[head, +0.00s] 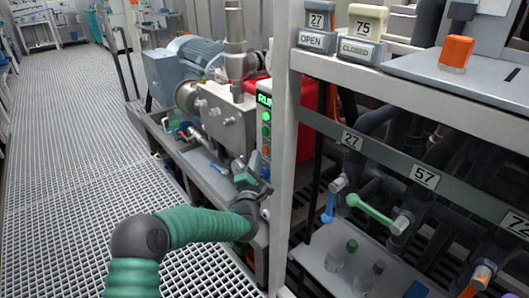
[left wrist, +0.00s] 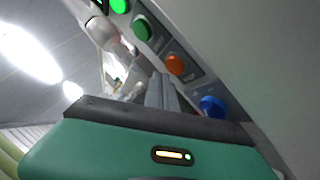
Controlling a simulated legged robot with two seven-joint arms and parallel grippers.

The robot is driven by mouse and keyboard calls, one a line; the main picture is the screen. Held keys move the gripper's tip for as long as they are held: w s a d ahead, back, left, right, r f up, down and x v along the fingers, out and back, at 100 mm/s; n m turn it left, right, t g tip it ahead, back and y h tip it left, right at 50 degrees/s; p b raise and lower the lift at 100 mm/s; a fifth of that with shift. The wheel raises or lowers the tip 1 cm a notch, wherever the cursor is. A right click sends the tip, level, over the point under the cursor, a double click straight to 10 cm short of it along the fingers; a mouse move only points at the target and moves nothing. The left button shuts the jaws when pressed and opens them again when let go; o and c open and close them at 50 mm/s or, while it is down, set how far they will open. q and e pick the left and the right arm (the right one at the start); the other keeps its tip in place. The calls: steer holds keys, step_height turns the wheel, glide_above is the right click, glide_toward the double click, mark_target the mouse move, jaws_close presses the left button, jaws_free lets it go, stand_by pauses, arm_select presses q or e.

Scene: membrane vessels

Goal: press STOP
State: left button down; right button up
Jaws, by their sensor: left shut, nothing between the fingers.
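A narrow grey control panel with a lit green RUN display (head: 265,99) stands on the pump frame in the head view. Below the display are a green lamp (head: 266,116), a green button (head: 266,132) and an orange button (head: 266,151). The left wrist view shows the green button (left wrist: 142,28), the orange button (left wrist: 175,65) and a blue button (left wrist: 212,105) in a row. Their labels are too small to read. My left gripper (head: 248,168) is shut and empty, just below and beside the orange button. Its fingers (left wrist: 160,92) appear apart from the button. My right gripper is not in view.
A white rack post (head: 285,150) stands close right of the panel. Pump piping and a steel block (head: 225,120) lie to its left. The rack holds valves with blue (head: 329,207) and green handles (head: 368,208) and glass bottles. Grating floor at left is clear.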

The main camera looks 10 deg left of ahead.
arm_select(q)
steer(key=shift+w+d+r, duration=0.1)
steer(key=shift+w+d, duration=0.15)
steer(key=shift+w, duration=0.05)
